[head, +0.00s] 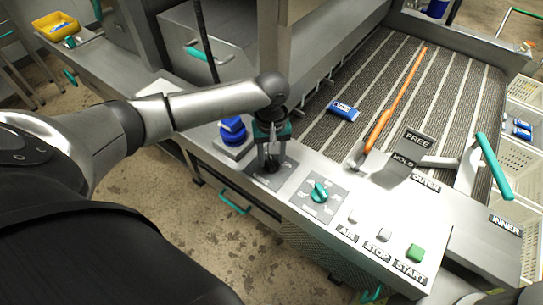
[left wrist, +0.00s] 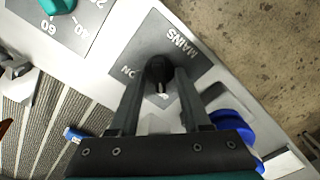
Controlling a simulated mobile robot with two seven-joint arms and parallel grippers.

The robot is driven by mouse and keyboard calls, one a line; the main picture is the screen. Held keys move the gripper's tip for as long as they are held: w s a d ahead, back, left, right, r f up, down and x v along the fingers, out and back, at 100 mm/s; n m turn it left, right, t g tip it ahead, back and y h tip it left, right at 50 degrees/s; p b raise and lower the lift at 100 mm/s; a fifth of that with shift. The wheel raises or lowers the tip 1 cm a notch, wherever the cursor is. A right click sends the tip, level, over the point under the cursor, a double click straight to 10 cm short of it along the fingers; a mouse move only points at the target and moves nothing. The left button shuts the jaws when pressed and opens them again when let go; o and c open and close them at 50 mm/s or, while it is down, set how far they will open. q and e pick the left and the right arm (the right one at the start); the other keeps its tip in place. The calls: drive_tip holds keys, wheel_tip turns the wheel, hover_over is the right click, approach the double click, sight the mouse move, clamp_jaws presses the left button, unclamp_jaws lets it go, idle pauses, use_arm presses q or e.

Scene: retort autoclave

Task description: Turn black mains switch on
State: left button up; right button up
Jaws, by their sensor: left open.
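The black mains switch (left wrist: 159,70) is a round knob with a light pointer mark, on a grey plate lettered MAINS. In the left wrist view the ON label (left wrist: 128,72) is beside it, and the pointer mark faces toward my gripper's palm, not at ON. My left gripper (left wrist: 160,84) is open, with one finger on each side of the knob; I cannot tell whether they touch it. In the head view my left gripper (head: 269,160) points down over the mains plate (head: 265,180) and mostly hides the knob.
A blue knob (head: 232,130) stands just left of the gripper. A teal dial (head: 319,192) and AIR, STOP and green START (head: 415,253) buttons line the panel to the right. A teal-handled lever (head: 494,167) and an orange-handled tool (head: 400,90) lie beyond.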

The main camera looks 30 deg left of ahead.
use_arm(q)
clamp_jaws()
idle(0.4)
